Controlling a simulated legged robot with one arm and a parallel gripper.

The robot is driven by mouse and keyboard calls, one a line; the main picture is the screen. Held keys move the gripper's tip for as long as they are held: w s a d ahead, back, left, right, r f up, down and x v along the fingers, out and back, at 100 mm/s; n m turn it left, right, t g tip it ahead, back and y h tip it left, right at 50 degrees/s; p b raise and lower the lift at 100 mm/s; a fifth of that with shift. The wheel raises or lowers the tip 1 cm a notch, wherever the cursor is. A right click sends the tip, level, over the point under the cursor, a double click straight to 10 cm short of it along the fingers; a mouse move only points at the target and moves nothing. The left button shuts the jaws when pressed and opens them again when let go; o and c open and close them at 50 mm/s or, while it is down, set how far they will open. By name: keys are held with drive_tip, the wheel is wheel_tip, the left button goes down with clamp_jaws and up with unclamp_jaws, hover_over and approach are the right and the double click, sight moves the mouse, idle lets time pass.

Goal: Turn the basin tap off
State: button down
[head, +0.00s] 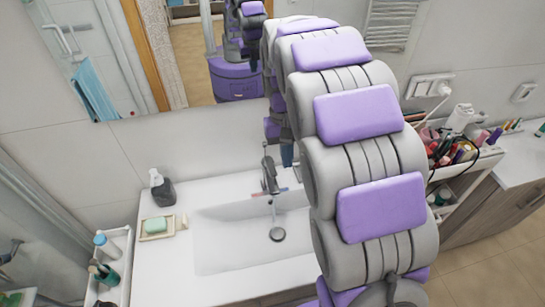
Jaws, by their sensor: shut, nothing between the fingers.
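The basin tap (269,176) is a grey metal mixer at the back of the white basin (225,240). Small red and blue marks show beside its base. A thin pale streak, which looks like running water, hangs from the spout toward the round drain (277,234). My grey and purple arm arches over the right side of the basin and comes down behind. The dark end of my gripper (287,154) shows just right of the tap's top, close to it. It is shut and empty. The arm partly hides it, and I cannot tell whether it touches the tap.
A soap dispenser (162,188) and a soap dish (157,227) stand on the basin's left. A bottle rack (128,262) is further left. A cosmetics cart (470,167) stands right of my arm. A mirror (150,65) hangs above.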

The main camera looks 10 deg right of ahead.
drive_tip(key=p, duration=0.3)
approach(274, 172)
drive_tip(key=shift+n+g, duration=0.3)
drive_tip(key=x, duration=0.4)
drive_tip(key=w+x, duration=0.1)
drive_tip(key=x, duration=0.1)
drive_tip(key=shift+s+f, duration=0.1)
drive_tip(key=shift+f, duration=0.45)
drive_tip(key=shift+s+f+t+b, duration=0.4)
drive_tip(key=shift+f+t, duration=0.1)
drive_tip(key=shift+t, duration=0.1)
drive_tip(key=shift+s+f, duration=0.3)
drive_tip(key=shift+f, duration=0.1)
drive_tip(key=shift+r, duration=0.1)
